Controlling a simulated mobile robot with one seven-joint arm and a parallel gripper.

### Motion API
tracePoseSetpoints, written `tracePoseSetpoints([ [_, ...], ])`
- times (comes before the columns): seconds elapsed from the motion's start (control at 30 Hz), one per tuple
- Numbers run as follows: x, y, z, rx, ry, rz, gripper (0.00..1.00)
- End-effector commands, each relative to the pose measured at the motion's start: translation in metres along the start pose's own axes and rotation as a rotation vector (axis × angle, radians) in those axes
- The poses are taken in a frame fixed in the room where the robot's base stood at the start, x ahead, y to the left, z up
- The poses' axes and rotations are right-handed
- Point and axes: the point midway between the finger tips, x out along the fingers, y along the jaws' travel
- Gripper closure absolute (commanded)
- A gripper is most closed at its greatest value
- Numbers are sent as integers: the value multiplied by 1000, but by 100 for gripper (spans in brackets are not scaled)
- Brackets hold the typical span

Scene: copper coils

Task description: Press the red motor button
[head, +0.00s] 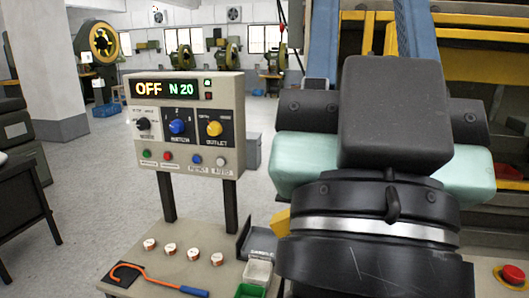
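A grey control panel (187,186) stands on two dark posts at the left of centre. Its display (170,89) reads "OFF N 20". On its lower left is a small red button (168,156), just right of a small green button (146,155). The labels under them are too small to read. A larger red button (513,274) on a yellow base sits at the bottom right. My arm's dark links fill the right of centre, apart from the panel in the picture. My gripper's fingers do not show.
The panel also has several knobs, a blue button (196,160) and a white button (219,161). On the bench below lie several small copper-and-white coils (170,248), an orange hook tool (150,279) and a green bin (250,291). A dark desk (30,190) stands left.

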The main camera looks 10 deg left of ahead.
Motion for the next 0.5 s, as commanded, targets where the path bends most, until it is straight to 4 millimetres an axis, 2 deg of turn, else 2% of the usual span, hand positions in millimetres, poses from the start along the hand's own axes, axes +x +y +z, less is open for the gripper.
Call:
tracePoseSetpoints([
  [0.03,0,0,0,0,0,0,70],
  [0.2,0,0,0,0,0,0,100],
  [0.5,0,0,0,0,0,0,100],
])
